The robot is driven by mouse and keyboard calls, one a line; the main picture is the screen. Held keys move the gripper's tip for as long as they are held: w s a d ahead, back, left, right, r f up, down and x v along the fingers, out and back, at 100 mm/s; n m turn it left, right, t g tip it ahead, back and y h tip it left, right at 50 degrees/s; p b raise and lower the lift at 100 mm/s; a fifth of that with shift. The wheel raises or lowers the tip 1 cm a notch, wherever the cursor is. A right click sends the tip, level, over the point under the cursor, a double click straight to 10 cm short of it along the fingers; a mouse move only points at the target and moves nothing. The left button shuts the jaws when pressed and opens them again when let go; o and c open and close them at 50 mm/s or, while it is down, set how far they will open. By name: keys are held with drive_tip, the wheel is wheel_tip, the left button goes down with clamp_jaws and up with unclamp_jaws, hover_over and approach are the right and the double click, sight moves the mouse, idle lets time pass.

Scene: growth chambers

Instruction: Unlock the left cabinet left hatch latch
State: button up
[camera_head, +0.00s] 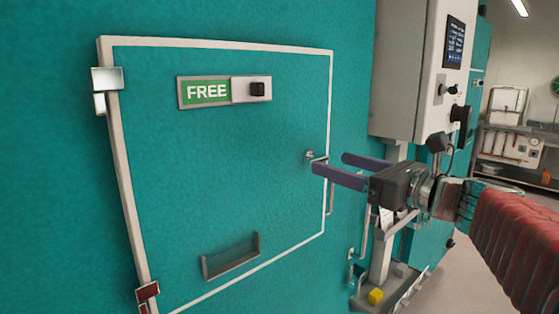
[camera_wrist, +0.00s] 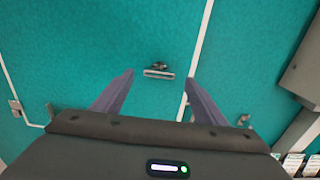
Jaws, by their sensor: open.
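The teal hatch (camera_head: 225,200) has a white frame and a green FREE sign (camera_head: 206,92) with a black knob beside it. The small metal latch (camera_head: 310,155) sits near the hatch's right edge. In the wrist view the latch (camera_wrist: 159,72) shows as a short bar lying crosswise in the picture, framed between my fingertips. My gripper (camera_head: 330,163) is open, with its two dark fingers pointing at the hatch, close to the latch. Nothing is between the fingers in either view except the latch beyond them; I cannot tell whether they touch it.
A grey control box (camera_head: 410,70) stands to the right. A yellow block (camera_head: 375,296) is low beside my arm. Open floor lies at right.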

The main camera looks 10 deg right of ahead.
sight(322, 160)
drive_tip(key=shift+x, duration=2.2)
drive_tip(key=shift+d, duration=0.1)
drive_tip(key=c, duration=1)
